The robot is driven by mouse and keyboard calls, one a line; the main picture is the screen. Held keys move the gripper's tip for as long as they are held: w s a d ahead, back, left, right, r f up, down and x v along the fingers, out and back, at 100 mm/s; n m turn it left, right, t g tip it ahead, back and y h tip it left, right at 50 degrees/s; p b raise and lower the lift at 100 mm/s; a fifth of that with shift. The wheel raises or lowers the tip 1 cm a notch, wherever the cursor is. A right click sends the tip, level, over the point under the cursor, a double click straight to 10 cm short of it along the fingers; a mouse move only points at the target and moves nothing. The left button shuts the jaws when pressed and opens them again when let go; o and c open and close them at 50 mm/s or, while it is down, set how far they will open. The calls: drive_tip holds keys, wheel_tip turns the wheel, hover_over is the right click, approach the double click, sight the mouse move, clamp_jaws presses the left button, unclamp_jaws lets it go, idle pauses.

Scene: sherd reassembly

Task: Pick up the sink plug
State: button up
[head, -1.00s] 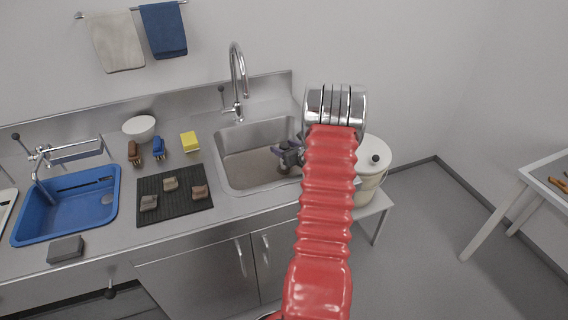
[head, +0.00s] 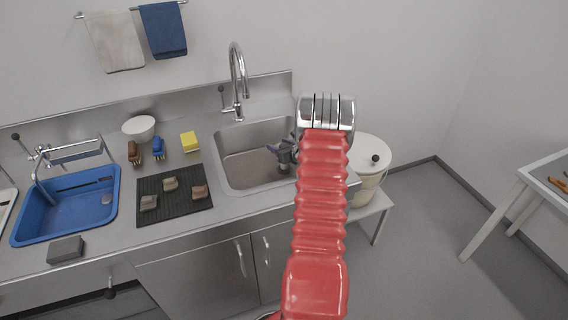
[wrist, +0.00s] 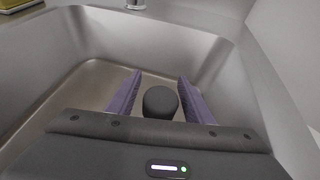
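The sink plug (wrist: 160,102) shows in the wrist view as a dark, rounded knob. It sits between the two purple fingers of my gripper (wrist: 158,96), with a gap on each side. My gripper is open. The plug cannot be made out in the head view. The lower part of the plug is hidden behind the gripper body in the wrist view.
The basin walls (wrist: 75,55) rise around my gripper. A tap (head: 238,75) stands behind the basin. A black mat (head: 175,212) with sherds lies to the left, with a yellow sponge (head: 189,141) behind it. A white lidded bucket (head: 366,180) stands to the right.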

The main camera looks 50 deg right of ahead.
clamp_jaws()
idle(0.3)
drive_tip(key=shift+r, duration=0.1)
wheel_tip(320, 180, up, 10)
idle(0.8)
idle(0.5)
